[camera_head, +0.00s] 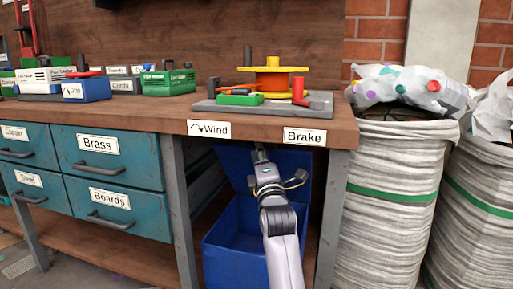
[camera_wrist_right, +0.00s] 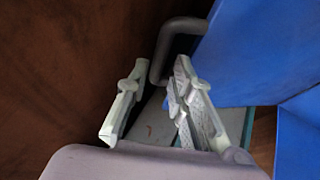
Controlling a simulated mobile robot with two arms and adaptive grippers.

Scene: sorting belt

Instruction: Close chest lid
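The blue chest (camera_head: 232,262) stands on the lower shelf under the workbench. Its lid (camera_head: 296,163) is raised at the back, and my right arm covers part of the lid and the opening. In the right wrist view the blue lid (camera_wrist_right: 245,45) fills the right side. A dark grey bent handle (camera_wrist_right: 175,38) is by the lid's edge, just beyond the fingers. My right gripper (camera_head: 274,183) is in front of the lid. In the right wrist view its fingers (camera_wrist_right: 155,105) are apart, with nothing clearly gripped between them. My left gripper is out of view.
The workbench top (camera_head: 150,118) overhangs the chest, with a metal leg (camera_head: 180,205) to the left. Blue drawers (camera_head: 110,160) stand left of that leg. A full white sack (camera_head: 390,200) stands to the right. A grey board (camera_head: 205,106) with a yellow spool sits above.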

